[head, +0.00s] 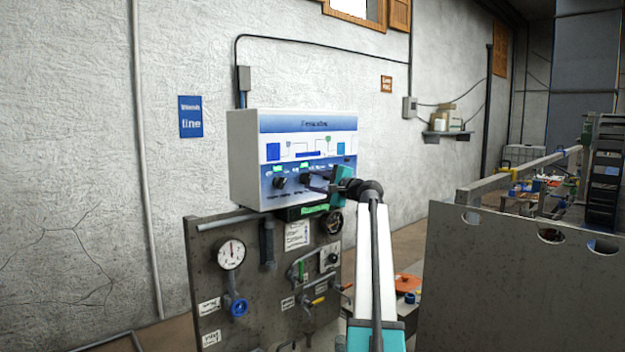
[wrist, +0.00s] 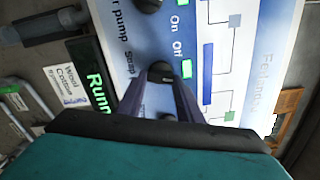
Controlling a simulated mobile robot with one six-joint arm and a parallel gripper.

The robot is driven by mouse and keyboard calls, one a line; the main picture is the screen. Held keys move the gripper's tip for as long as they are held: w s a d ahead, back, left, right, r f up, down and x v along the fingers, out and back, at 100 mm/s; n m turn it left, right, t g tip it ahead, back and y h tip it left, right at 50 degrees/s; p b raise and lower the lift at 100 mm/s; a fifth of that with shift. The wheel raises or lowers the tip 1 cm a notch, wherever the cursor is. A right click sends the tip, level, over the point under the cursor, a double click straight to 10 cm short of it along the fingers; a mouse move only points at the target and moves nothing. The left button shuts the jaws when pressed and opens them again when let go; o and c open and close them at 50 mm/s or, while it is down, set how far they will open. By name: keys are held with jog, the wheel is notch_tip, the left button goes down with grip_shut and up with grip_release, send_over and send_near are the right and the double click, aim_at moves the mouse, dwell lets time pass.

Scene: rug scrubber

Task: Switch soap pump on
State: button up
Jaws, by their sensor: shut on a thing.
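The white and blue control box (head: 242,160) hangs on the wall with a row of dark knobs. My gripper (head: 309,184) reaches its front from the right. In the wrist view my gripper (wrist: 163,72) is shut on a dark knob, the soap pump switch (wrist: 161,68), beside a partly hidden label that seems to start "Soap". The fingers and their shadow hide much of the knob, so its setting cannot be read. Another knob (wrist: 149,4), by the label ending "r pump", is at the top edge. Green lamps (wrist: 186,69) sit by the "On" and "Off" words.
A grey panel (head: 205,262) with a gauge (head: 231,254), a blue valve wheel (head: 238,308) and pipes stands below the box. A green lit display (wrist: 97,92) reading "Runn" is beside the box's lower edge. A large grey plate (head: 480,290) stands at the right.

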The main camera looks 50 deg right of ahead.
jog(key=shift+m+p, duration=0.5)
jog(key=shift+m, duration=0.8)
jog(key=o, duration=1.1)
jog(key=shift+f, duration=0.1)
jog(key=shift+s, duration=0.1)
jog(key=shift+s, duration=0.5)
jog(key=s+b, duration=0.1)
jog(key=s, duration=0.3)
jog(key=s+b, duration=0.2)
jog(key=s, duration=0.2)
jog(key=s+a+b, duration=0.1)
jog(key=s, duration=0.3)
jog(key=shift+s, duration=0.3)
